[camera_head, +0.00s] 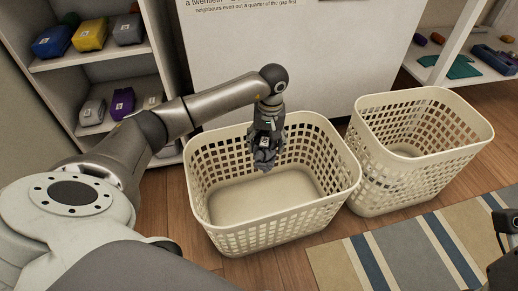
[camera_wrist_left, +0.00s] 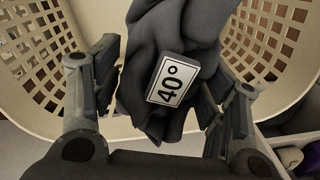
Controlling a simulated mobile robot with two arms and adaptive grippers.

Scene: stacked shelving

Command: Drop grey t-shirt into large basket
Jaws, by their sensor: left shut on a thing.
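The grey t-shirt (camera_head: 264,158) is a small, dark, bunched cloth with a white tag. In the left wrist view the t-shirt (camera_wrist_left: 170,35) hangs between the fingers, and its tag reads "40°". My left gripper (camera_head: 267,140) is shut on it; the fingers also show on both sides of the cloth in the left wrist view (camera_wrist_left: 165,100). The cream basket on the left (camera_head: 272,224), which looks the larger, is below, and the cloth hangs over its opening. Its visible floor is empty. A dark part at the right edge (camera_head: 504,245) seems to be my right gripper, mostly cut off.
A second cream basket (camera_head: 415,183) stands close on the right and looks empty. White shelves (camera_head: 100,58) with folded coloured clothes stand at the left, and another shelf (camera_head: 462,75) at the back right. A white panel (camera_head: 300,60) is behind. A striped rug (camera_head: 405,255) lies in front.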

